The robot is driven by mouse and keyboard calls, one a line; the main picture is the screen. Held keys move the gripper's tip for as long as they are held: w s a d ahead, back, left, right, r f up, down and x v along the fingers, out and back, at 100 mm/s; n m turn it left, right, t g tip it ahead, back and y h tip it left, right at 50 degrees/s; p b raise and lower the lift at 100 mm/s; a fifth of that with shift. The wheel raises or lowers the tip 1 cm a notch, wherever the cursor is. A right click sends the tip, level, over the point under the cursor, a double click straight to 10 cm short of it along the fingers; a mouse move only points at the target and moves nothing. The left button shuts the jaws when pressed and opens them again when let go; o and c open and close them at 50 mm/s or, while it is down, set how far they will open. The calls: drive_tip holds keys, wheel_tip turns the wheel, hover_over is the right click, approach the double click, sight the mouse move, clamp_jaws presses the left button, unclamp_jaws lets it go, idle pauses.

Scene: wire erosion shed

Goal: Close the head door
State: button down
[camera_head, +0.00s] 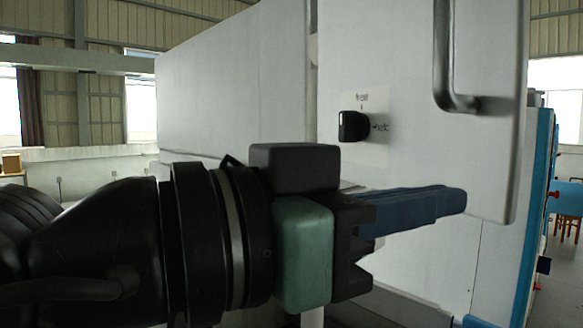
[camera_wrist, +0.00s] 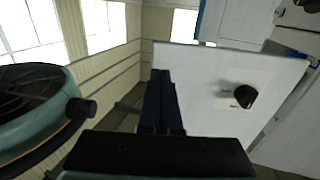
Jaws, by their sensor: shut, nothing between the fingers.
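The head door (camera_head: 410,60) is a white panel at the right of the head view, with a grey bar handle (camera_head: 443,60) and a black knob (camera_head: 353,126) on a small label. In the wrist view the door (camera_wrist: 205,75) is a white panel right of the fingers, with the black knob (camera_wrist: 243,96) on its face. It appears to stand out from the machine; its exact angle is unclear. My gripper (camera_head: 464,201) has dark blue fingers, shut and empty. They lie across the door's lower part in the head view. In the wrist view the fingertips (camera_wrist: 161,73) are beside the door's left edge; contact cannot be told.
The white machine body (camera_head: 235,85) fills the middle behind my arm. A blue-edged cabinet (camera_head: 540,190) stands at the right, with an orange-brown chair (camera_head: 568,225) beyond. A low wall and windows lie at the far left.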

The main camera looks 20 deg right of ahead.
sight(493, 190)
drive_tip(key=d+p, duration=0.2)
drive_tip(key=d, duration=0.2)
drive_tip(key=shift+w+d+r, duration=0.1)
drive_tip(key=shift+d+r, duration=0.05)
drive_tip(key=shift+w+d, duration=0.1)
drive_tip(key=shift+d, duration=0.4)
drive_tip(key=shift+d, duration=0.1)
